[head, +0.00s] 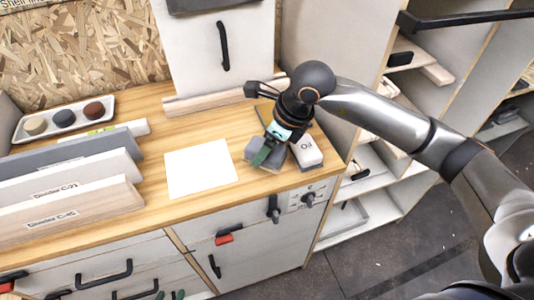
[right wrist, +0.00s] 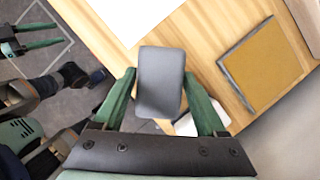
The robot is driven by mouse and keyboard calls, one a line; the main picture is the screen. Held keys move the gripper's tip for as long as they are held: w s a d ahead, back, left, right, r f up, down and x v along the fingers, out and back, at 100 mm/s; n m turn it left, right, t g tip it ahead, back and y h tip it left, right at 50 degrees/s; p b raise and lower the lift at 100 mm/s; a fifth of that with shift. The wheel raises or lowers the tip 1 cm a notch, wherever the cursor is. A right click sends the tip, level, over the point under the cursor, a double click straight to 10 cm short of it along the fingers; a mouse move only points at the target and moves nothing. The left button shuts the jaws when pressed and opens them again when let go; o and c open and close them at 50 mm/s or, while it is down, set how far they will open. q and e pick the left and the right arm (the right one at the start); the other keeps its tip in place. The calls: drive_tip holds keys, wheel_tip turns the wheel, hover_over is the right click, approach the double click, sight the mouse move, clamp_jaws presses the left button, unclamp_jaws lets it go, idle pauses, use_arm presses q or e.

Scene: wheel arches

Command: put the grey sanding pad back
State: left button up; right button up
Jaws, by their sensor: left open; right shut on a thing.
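The grey sanding pad (right wrist: 160,80) is a rounded grey block between the green fingers of my right gripper (right wrist: 163,100), which is shut on it. In the head view the pad (head: 252,149) is partly hidden by a finger of the right gripper (head: 264,154), over the front right of the wooden worktop (head: 228,141). A white block with dark lettering (head: 307,154) is just right of the gripper. I cannot tell whether the pad touches the worktop. My left gripper (right wrist: 30,45) is open and empty over the floor.
A white sheet (head: 200,167) lies left of the pad. Upright labelled boards (head: 75,212) stand at the left, and a tray (head: 22,136) with three round pieces lies behind them. A yellow-brown square (right wrist: 263,63) with grey edges lies on the worktop. Open shelves (head: 375,185) stand right.

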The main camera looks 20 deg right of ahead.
drive_tip(key=shift+w+d+f, duration=0.1)
drive_tip(key=shift+w+f, duration=0.1)
drive_tip(key=shift+f, duration=0.05)
drive_tip(key=f, duration=0.1)
drive_tip(key=f+p, duration=0.1)
drive_tip(key=f, duration=0.1)
drive_tip(key=shift+w+d+f, duration=0.1)
drive_tip(key=shift+w+d, duration=0.05)
drive_tip(key=shift+w, duration=0.05)
drive_tip(key=shift+f, duration=0.25)
drive_tip(key=shift+f, duration=0.2)
drive_tip(key=o, duration=1.2)
drive_tip(key=shift+o, duration=0.2)
drive_tip(key=shift+r, duration=0.45)
drive_tip(key=b+v, duration=0.1)
drive_tip(key=v, duration=1)
drive_tip(key=shift+d+r, duration=0.2)
